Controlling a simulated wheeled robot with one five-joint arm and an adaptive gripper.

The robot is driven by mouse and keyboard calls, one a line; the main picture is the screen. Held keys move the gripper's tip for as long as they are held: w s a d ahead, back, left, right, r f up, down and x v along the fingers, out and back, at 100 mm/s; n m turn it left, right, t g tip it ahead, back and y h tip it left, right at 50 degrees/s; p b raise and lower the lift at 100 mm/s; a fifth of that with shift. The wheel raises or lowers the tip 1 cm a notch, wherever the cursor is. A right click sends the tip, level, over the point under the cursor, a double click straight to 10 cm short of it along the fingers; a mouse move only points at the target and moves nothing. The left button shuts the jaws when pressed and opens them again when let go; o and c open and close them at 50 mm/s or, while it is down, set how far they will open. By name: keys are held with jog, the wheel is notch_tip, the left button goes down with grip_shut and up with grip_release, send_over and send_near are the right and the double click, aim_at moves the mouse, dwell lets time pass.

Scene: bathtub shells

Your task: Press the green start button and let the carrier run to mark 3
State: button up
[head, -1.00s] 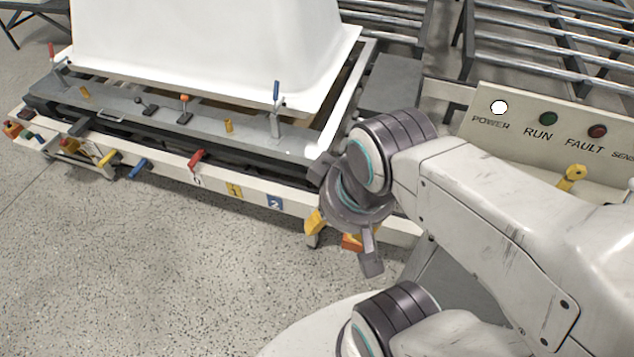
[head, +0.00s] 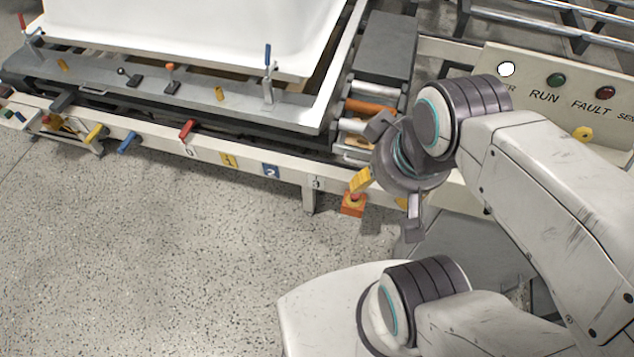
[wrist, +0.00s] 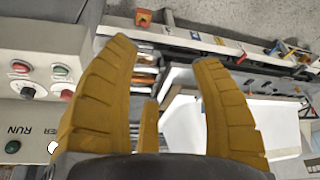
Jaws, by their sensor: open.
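My gripper (wrist: 165,55) is open and empty, with its yellow fingers spread in the wrist view. In the head view, my gripper (head: 381,190) hangs in front of the conveyor's right part. The carrier (head: 200,104) is a grey plate bearing a white tub shell (head: 190,35). Marks 1 (head: 229,161), 2 (head: 271,171) and 3 (head: 315,183) run along the rail; the carrier's right end is near mark 3.
A red mushroom button on an orange box (head: 353,205) sits below the rail, close to my fingers. A sign panel has a lit white POWER lamp (head: 507,69), a dark green RUN lamp (head: 557,80) and a red FAULT lamp (head: 607,91). The floor (head: 150,260) in front is clear.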

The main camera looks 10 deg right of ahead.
jog(key=shift+c, duration=0.3)
grip_shut()
dwell(0.4)
dwell(1.2)
